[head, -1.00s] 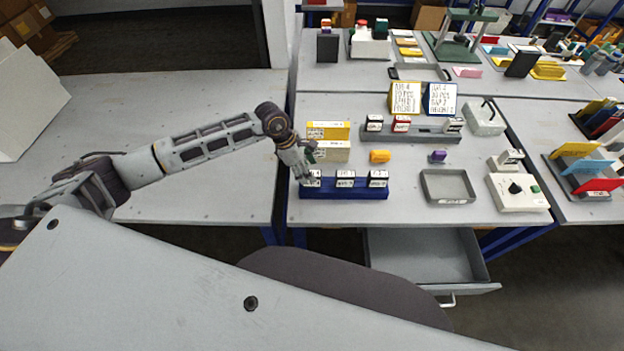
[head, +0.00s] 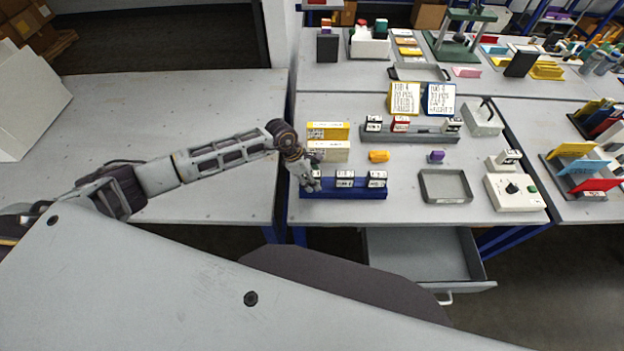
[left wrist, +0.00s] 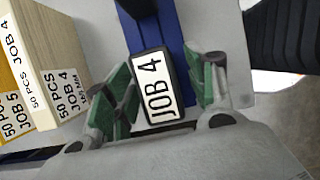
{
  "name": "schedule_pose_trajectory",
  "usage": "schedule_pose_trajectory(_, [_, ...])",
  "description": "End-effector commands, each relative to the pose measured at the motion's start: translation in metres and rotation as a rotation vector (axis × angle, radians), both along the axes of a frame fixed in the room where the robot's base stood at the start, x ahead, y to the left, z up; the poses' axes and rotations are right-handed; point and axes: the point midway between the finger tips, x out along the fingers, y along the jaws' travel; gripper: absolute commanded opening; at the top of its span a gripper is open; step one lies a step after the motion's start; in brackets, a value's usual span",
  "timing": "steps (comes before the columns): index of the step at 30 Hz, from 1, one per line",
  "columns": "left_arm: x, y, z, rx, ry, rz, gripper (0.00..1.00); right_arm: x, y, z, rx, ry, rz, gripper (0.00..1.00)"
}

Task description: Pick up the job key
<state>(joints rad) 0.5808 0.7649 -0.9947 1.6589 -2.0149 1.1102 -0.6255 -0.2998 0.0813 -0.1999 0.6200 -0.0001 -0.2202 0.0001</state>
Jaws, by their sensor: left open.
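A job key with a white label reading JOB 4 (left wrist: 157,88) sits in the blue rack (left wrist: 181,30) in the left wrist view. My left gripper (left wrist: 168,98) is open, with one green-padded finger on each side of this key, and no contact is clear. In the head view my left gripper (head: 309,184) is over the left end of the blue rack (head: 355,193) and hides most of that key. Two more white-topped keys stand in the rack, one in the middle (head: 344,179) and one at the right (head: 377,179). My right gripper is not in view.
Yellow and tan boxes (head: 328,152) stand close behind the rack's left end. An orange piece (head: 379,156), a purple piece (head: 437,157) and an empty grey tray (head: 446,187) are to the right. An open drawer (head: 425,255) hangs below the table front.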

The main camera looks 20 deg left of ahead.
Motion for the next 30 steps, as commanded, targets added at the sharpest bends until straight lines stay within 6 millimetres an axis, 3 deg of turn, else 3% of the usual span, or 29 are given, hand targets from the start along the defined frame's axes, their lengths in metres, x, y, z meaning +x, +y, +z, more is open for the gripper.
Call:
schedule_pose_trajectory(5, [0.0, 0.0002, 0.0001, 0.0, 0.0, 0.0, 0.55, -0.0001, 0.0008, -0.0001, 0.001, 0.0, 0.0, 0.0])
schedule_pose_trajectory(16, [0.0, 0.0002, 0.0002, 0.0, 0.0, 0.0, 0.09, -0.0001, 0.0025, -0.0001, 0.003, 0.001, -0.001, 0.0])
schedule_pose_trajectory(30, [0.0009, 0.0003, 0.0084, 0.0, -0.002, 0.001, 0.08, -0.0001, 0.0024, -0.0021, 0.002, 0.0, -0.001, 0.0])
